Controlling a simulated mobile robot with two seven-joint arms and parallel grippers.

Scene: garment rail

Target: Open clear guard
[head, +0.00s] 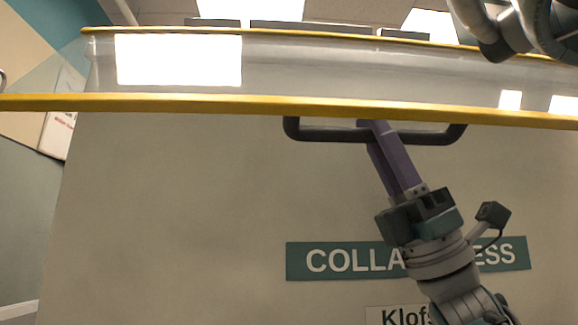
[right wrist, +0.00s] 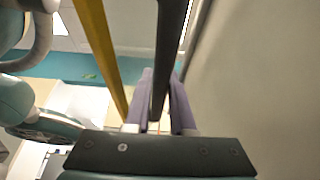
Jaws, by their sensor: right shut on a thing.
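The clear guard (head: 320,70) spans the head view as a see-through panel between two yellow edges. Its lower yellow edge (head: 200,103) runs nearly level, and the edge also shows as a slanting yellow bar in the right wrist view (right wrist: 100,50). A dark bar handle (head: 320,134) hangs just below that edge. My right gripper (head: 378,128), with purple fingers, reaches up from below and is shut on the handle. In the right wrist view the dark handle bar (right wrist: 167,55) passes between the fingers (right wrist: 160,100). My left gripper is not in view.
A large beige panel (head: 190,200) stands behind my right gripper, with a teal sign (head: 345,261) and a partly hidden white label (head: 395,316). A grey jointed arm part (head: 500,30) shows at the top right. Bright ceiling lights show through the guard.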

